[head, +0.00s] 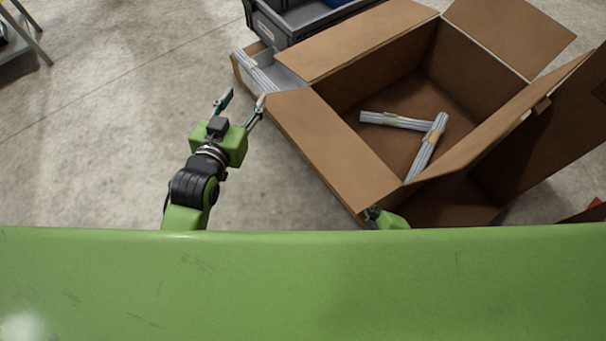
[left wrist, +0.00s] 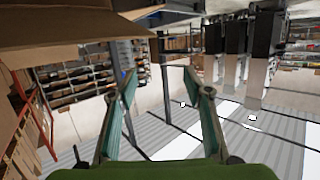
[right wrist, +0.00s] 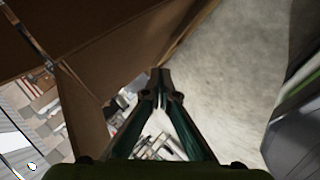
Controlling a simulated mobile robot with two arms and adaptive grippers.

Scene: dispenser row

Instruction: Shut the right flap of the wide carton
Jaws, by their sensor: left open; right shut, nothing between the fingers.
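The wide carton (head: 445,65) stands open in the head view. Its near-left flap (head: 330,150), far-left flap (head: 355,38) and far-right flap (head: 510,38) are folded outward. On its right side the right flap (head: 500,123) shows as a narrow, steeply seen brown strip, not lying over the opening. My left gripper (head: 243,100) is open and empty, one fingertip close to the near-left flap's corner; contact is unclear. My right gripper (head: 371,212) is shut and empty by the carton's near corner, partly hidden. Its closed fingers (right wrist: 160,77) show beside brown cardboard in the right wrist view.
Two white tube bundles (head: 390,121) (head: 428,148) lie inside the carton. Dark brown panels (head: 545,135) rise at the right.

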